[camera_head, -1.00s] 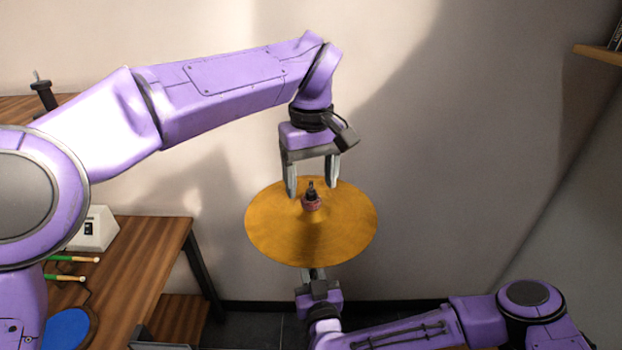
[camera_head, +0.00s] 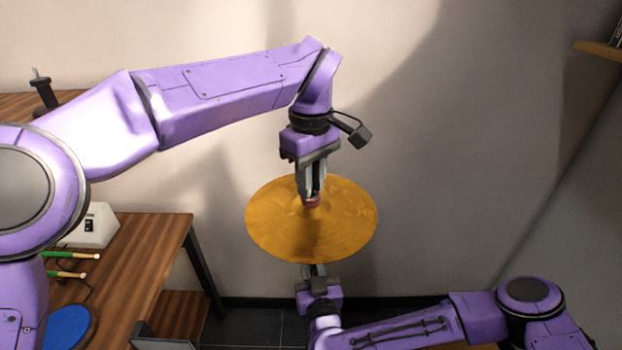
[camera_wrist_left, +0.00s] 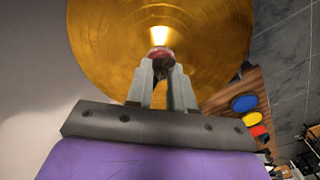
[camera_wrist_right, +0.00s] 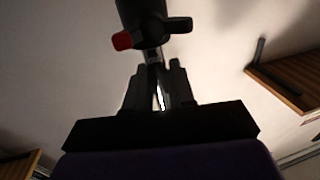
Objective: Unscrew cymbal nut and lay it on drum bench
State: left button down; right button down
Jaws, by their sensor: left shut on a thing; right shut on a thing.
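A golden cymbal (camera_head: 270,225) sits level in the middle of the head view; it also shows in the left wrist view (camera_wrist_left: 100,40). My left gripper (camera_head: 312,196) points down over its centre and is shut on the dark cymbal nut (camera_wrist_left: 162,68), which the fingers mostly hide. A red felt (camera_head: 312,203) shows just below the fingertips, on the cymbal. My right gripper (camera_wrist_right: 155,80) is below the cymbal, shut on the thin stand rod (camera_wrist_right: 153,57), under a dark clamp with a red knob (camera_wrist_right: 122,41). The wooden drum bench (camera_head: 150,250) stands at the left.
On the bench are green-handled drumsticks (camera_head: 70,256), a blue pad (camera_head: 68,328) and a white box (camera_head: 98,231). The right half of the bench top is clear. A wall is behind the cymbal. A wooden shelf (camera_head: 598,54) juts out at the upper right.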

pick_arm(q)
jog(key=n, duration=0.9)
jog(key=shift+n, duration=0.3)
jog(key=n, duration=0.6)
pick_arm(e)
jog(key=shift+r, duration=0.1)
pick_arm(q)
jog(key=n, duration=0.6)
jog(key=shift+r, duration=0.1)
pick_arm(e)
jog(key=shift+a, duration=0.1)
pick_arm(q)
jog(key=n, duration=0.6)
jog(key=shift+n, duration=0.3)
jog(key=n, duration=1.2)
jog(key=shift+w, duration=0.1)
jog(key=n, duration=1)
jog(key=shift+r, duration=0.1)
jog(key=shift+r, duration=1.05)
